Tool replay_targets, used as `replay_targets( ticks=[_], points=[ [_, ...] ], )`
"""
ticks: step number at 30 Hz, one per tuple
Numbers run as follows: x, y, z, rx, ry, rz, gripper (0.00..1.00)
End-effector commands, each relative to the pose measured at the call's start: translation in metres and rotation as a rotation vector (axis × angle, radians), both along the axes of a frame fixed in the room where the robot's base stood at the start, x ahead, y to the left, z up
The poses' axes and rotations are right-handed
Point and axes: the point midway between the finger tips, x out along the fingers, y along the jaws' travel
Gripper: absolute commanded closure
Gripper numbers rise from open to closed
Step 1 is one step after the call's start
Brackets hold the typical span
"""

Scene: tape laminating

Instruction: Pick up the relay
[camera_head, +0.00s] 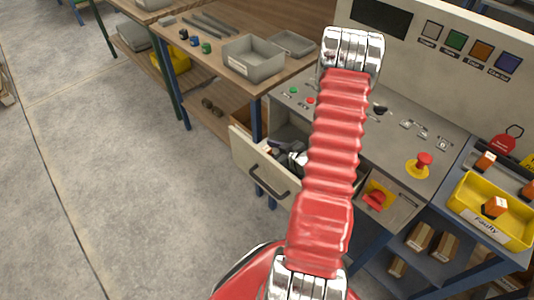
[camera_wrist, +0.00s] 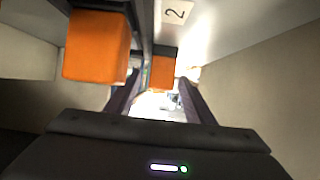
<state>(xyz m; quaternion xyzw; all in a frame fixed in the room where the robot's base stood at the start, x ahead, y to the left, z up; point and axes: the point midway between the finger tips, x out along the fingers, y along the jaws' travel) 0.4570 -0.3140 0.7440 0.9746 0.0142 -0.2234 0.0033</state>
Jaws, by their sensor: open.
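My gripper (camera_wrist: 160,93) is open in the wrist view, with one dark finger on each side. A small orange relay (camera_wrist: 162,73) shows ahead, between the lines of the fingers. A second, larger-looking orange relay (camera_wrist: 95,45) is nearer, up and left of the fingers, outside them. A white label with "2" (camera_wrist: 175,12) is on the light surface above. In the head view my gripper (camera_head: 287,149) is partly seen at the open drawer (camera_head: 262,165), largely behind my red arm. The relays inside the drawer cannot be made out there.
The grey control console (camera_head: 420,125) has buttons and a red knob (camera_head: 424,160). A yellow "Faulty" tray (camera_head: 477,217) holds an orange relay (camera_head: 495,207); another orange relay (camera_head: 486,160) is behind it. A wooden workbench (camera_head: 215,75) with grey bins stands left.

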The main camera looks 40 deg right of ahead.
Motion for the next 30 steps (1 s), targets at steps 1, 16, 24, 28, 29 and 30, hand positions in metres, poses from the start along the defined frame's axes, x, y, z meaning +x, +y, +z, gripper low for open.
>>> replay_targets(
  ticks=[1, 16, 24, 28, 29, 30],
  points=[
    [0.0, 0.0, 0.0001, 0.0, 0.0, 0.0, 0.52],
    [-0.0002, -0.0001, 0.0003, 0.0, 0.0, 0.0, 0.73],
    [-0.0002, -0.0002, 0.0003, 0.0, 0.0, 0.0, 0.92],
    [-0.0001, -0.0003, 0.0004, 0.0, -0.001, 0.0, 1.0],
    [-0.0001, -0.0003, 0.0004, 0.0, -0.001, 0.0, 1.0],
    [-0.0001, -0.0003, 0.0004, 0.0, -0.001, 0.0, 1.0]
  ],
)
